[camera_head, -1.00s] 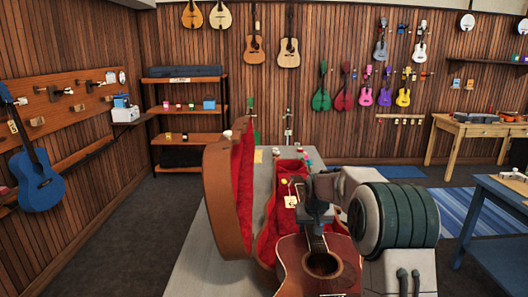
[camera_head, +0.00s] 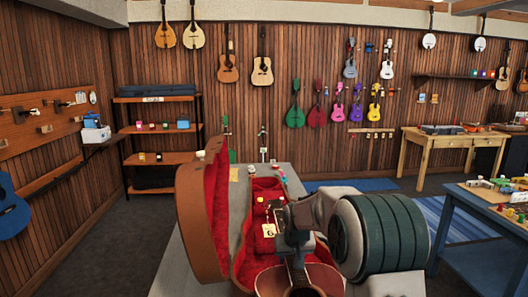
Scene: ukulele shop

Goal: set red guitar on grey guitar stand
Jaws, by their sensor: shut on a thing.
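The red guitar (camera_head: 300,281), a reddish-brown acoustic, is at the bottom of the head view, its lower body cut off by the frame edge. My gripper (camera_head: 297,246) is shut on its neck, just above the body; the fingers are mostly hidden. An open brown guitar case with red lining (camera_head: 217,205) lies on a grey table just behind and left of the guitar. A thin grey upright (camera_head: 263,143) stands beyond the far end of the table and may be the grey guitar stand; its base is hidden.
The grey table (camera_head: 178,272) runs away from me under the case. A thin green upright (camera_head: 226,135) stands beside the grey one. A blue table (camera_head: 460,225) with small items is at right, a wooden table (camera_head: 428,146) at back right. Floor shows between them.

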